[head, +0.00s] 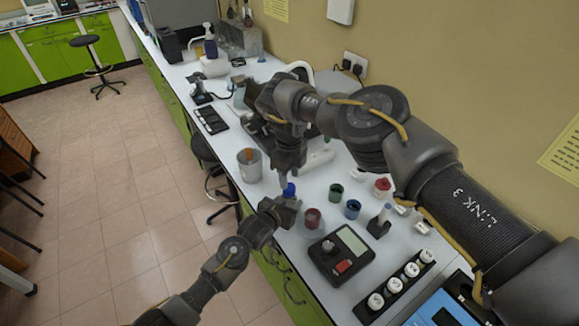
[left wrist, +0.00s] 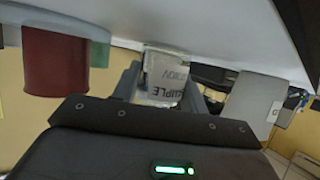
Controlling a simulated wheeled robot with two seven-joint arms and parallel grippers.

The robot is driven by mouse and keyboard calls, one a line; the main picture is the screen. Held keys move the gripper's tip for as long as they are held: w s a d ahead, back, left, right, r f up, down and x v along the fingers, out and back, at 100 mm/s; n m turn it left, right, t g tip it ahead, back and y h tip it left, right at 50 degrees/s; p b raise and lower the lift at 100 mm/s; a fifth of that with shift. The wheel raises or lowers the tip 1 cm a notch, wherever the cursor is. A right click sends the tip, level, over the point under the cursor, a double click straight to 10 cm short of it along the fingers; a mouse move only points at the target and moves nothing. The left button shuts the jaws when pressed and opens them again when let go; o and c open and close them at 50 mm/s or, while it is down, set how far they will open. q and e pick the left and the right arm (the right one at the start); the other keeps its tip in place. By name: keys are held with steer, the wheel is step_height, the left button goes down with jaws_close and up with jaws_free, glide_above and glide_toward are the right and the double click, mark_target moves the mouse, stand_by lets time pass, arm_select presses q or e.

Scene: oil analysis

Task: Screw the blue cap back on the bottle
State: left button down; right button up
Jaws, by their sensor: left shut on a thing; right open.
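The blue cap (head: 289,188) shows in the head view just above my left gripper (head: 284,206), at the front edge of the white bench. My left gripper is shut on the sample bottle (left wrist: 166,78), whose printed label shows between the fingers in the left wrist view. In the head view the bottle is mostly hidden by the gripper. I cannot tell whether the cap is seated on its neck. My right gripper (head: 288,172) is open, pointing down close above the blue cap. Whether its fingers touch the cap is too small to tell.
Red (head: 312,218), green (head: 335,193) and blue (head: 352,209) cups stand right of the grippers. A grey beaker (head: 249,168) is to the left. A black device with a display (head: 342,254) and a rack of white-capped vials (head: 377,301) are nearer.

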mark_target(289, 186)
steer(key=shift+f, duration=2)
steer(key=c, duration=0.8)
steer(key=m, duration=2)
steer(key=shift+m, duration=0.4)
steer(key=m, duration=0.6)
steer(key=shift+m, duration=0.4)
steer(key=o, duration=1.2)
steer(key=shift+f, duration=0.1)
